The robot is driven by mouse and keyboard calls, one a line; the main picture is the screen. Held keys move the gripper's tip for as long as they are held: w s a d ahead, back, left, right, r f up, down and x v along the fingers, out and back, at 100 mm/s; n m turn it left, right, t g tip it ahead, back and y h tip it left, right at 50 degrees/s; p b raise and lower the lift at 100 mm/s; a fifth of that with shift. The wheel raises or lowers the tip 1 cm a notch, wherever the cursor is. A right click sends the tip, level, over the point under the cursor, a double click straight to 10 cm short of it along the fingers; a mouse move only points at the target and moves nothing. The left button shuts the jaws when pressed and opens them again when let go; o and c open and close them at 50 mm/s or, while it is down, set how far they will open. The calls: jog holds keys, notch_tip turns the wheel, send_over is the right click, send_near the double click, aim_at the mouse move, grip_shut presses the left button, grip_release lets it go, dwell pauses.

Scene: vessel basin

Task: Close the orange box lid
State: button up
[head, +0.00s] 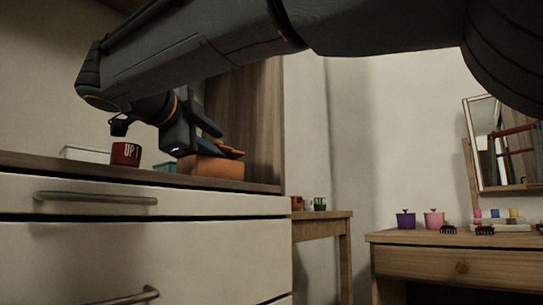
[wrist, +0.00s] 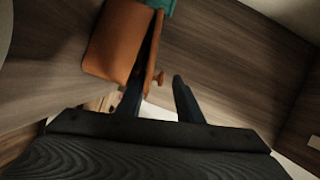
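The orange box (head: 212,166) stands on the wooden top of the white drawer cabinet, near its right end. My gripper (head: 220,142) is at the box, fingers apart.
A red mug (head: 125,154) and a white tray (head: 85,153) stand left of the box. A teal item (wrist: 163,6) touches or lies close to the box's far end. A wooden panel (head: 245,115) rises behind. The countertop (wrist: 225,60) right of the box is clear.

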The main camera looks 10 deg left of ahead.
jog(key=s, duration=0.2)
jog(key=s+p, duration=0.1)
jog(key=s, duration=0.1)
jog(key=s+a+p, duration=0.1)
jog(key=s, duration=0.2)
jog(key=shift+r, duration=0.4)
jog(key=shift+s+p, duration=0.3)
jog(key=shift+s, duration=0.05)
jog(key=s+a+r+b, duration=0.1)
jog(key=s+a, duration=0.1)
jog(key=s, duration=1.1)
jog(key=shift+s, duration=0.3)
dwell(0.4)
jog(key=shift+b, duration=0.55)
dwell(0.3)
